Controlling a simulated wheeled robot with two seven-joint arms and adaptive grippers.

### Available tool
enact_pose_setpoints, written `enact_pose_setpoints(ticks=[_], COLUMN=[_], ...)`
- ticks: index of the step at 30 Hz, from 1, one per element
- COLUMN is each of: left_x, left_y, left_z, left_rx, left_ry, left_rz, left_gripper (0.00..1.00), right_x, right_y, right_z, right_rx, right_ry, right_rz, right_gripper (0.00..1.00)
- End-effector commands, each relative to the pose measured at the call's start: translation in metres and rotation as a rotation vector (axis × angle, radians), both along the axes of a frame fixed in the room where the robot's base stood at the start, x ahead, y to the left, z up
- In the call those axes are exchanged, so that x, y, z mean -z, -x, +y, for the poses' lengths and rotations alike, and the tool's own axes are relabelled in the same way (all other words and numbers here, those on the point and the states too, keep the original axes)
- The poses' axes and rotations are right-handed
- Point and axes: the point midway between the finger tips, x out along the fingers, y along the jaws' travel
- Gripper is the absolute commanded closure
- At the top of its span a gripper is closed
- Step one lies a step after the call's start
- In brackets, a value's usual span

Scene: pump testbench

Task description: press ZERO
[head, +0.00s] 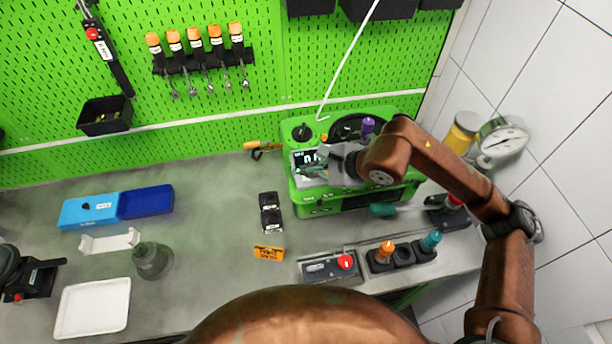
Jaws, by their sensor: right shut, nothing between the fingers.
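The green pump testbench (309,206) stands at the back of the bench, right of centre. Its small dark display (304,158) shows light characters, partly covered and too small to read fully. My right arm comes in from the right, and my right gripper (328,167) is in front of the testbench's face, just right of the display. It is shut and empty. The gripper hides part of the panel, and I cannot make out the ZERO button or whether the fingertips touch anything. My left gripper is not in view.
A red-button box (329,267) and a holder with orange and teal-handled tools (403,254) sit along the front edge. A gauge (502,139) stands at right. Black blocks (270,212), a blue case (116,206) and a white tray (93,308) lie left.

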Motion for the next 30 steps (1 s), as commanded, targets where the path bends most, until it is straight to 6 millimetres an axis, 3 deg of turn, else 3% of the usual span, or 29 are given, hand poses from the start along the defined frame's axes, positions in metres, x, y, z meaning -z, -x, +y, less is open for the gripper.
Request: enact_pose_setpoints(ticks=[13, 30], left_x=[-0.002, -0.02], left_y=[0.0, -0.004], left_z=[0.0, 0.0], left_rx=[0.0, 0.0], left_ry=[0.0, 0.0], left_rz=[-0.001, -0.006], left_gripper=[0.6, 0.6], right_x=[-0.005, -0.052], right_y=[0.0, 0.0], right_z=[0.0, 0.0], right_rx=[0.0, 0.0], right_ry=[0.0, 0.0], right_rz=[0.0, 0.0], right_gripper=[1.0, 1.0])
